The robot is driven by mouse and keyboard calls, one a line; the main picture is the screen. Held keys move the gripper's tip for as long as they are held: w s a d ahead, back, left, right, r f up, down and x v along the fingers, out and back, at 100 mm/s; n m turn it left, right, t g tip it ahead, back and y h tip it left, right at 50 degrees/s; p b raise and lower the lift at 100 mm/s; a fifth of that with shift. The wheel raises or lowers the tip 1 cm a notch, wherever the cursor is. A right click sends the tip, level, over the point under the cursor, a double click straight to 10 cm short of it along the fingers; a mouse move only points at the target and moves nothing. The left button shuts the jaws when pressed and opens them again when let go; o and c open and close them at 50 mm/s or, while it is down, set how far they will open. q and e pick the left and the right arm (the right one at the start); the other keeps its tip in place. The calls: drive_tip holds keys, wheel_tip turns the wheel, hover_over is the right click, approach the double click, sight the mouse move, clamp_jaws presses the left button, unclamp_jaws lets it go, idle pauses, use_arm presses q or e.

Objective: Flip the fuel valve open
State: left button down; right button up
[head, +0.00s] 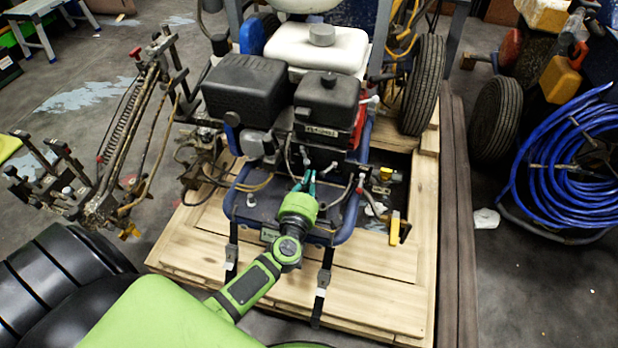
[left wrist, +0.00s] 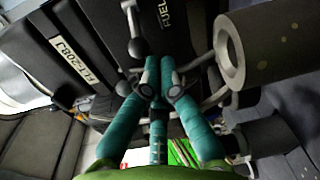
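The engine (head: 325,105) of the line striper stands on the pallet, with small levers on its front. In the left wrist view a "FUEL" label (left wrist: 166,14) shows on the dark panel. Beside it is a metal lever with a black knob (left wrist: 138,48), probably the fuel valve lever. My left gripper (head: 305,180) reaches to the engine front from below. In the left wrist view its teal fingers (left wrist: 159,72) meet at the tips, just below and right of the knob. I see nothing between them, and contact with the lever cannot be told. My right gripper is out of view.
A metal tube end (left wrist: 230,55) is close right of the fingers. The striper stands on a wooden pallet (head: 385,300) with straps. A yellow-handled part (head: 395,228) is at right, a rusty spring arm (head: 125,150) at left, and a blue hose coil (head: 575,160) at far right.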

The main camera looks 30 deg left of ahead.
use_arm(q)
drive_tip(key=shift+s+d+y, duration=0.1)
drive_tip(key=shift+d+y, duration=0.05)
drive_tip(key=shift+y, duration=0.25)
drive_tip(key=shift+d+n, duration=0.1)
drive_tip(key=shift+n, duration=0.3)
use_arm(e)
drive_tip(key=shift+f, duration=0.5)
use_arm(q)
drive_tip(key=shift+s+d+n+g+y, duration=0.1)
drive_tip(key=shift+d+n+g+y, duration=0.25)
drive_tip(key=shift+y, duration=0.35)
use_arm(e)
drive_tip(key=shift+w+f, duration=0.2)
use_arm(q)
drive_tip(key=shift+n+g+y, duration=0.25)
drive_tip(key=shift+y, duration=0.05)
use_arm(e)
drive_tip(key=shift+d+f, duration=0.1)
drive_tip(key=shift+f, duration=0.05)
